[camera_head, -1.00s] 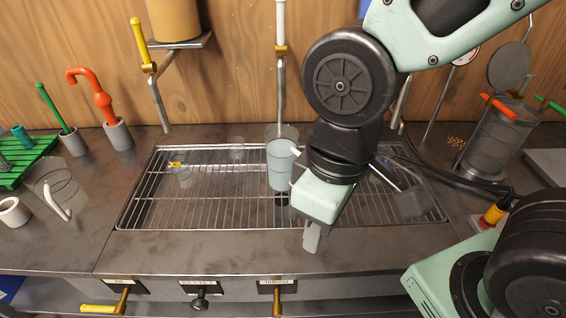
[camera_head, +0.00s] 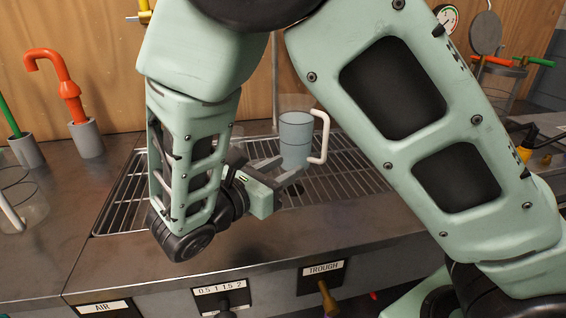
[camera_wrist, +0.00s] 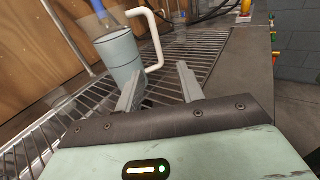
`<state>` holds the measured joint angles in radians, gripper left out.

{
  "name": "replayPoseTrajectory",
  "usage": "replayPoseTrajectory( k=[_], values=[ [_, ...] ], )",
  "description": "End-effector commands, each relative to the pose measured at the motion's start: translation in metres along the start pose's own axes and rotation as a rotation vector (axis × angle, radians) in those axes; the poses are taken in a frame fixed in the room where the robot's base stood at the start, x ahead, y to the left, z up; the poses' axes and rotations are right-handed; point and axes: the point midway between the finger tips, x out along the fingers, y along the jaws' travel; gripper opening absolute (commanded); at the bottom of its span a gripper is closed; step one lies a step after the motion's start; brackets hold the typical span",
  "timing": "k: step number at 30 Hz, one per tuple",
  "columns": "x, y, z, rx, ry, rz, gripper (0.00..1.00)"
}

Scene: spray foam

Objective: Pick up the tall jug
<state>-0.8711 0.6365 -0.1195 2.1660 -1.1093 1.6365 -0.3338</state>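The tall jug (camera_head: 296,137) is a clear vessel with pale blue-grey contents and a white handle (camera_head: 324,137) on its right side. It stands upright on the wire rack. It also shows in the wrist view (camera_wrist: 121,56), with its handle (camera_wrist: 155,42) to the right. My gripper (camera_head: 291,168) is open, low over the rack and on the near side of the jug. In the wrist view its two fingers (camera_wrist: 158,84) are spread with nothing between them. The left finger overlaps the jug's lower part there; I cannot tell whether they touch.
The wire rack (camera_head: 120,205) is set into the dark metal counter (camera_head: 85,240). Another clear jug (camera_head: 22,200) with a white handle stands at the far left. A red curved-handled tool (camera_head: 68,90) stands in a grey holder. A wooden wall (camera_head: 100,60) closes the back.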

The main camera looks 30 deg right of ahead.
Motion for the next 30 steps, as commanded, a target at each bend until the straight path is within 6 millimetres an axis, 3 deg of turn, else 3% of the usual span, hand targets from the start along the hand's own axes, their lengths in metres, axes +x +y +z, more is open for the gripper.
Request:
replayPoseTrajectory(
  k=[5,18,30],
  values=[
    [0.016,0.004,0.002,-0.005,-0.030,0.011,0.38],
    [0.104,0.004,0.003,-0.005,-0.025,0.009,0.38],
    [0.142,0.005,0.000,-0.006,-0.025,0.008,0.38]
  ],
)
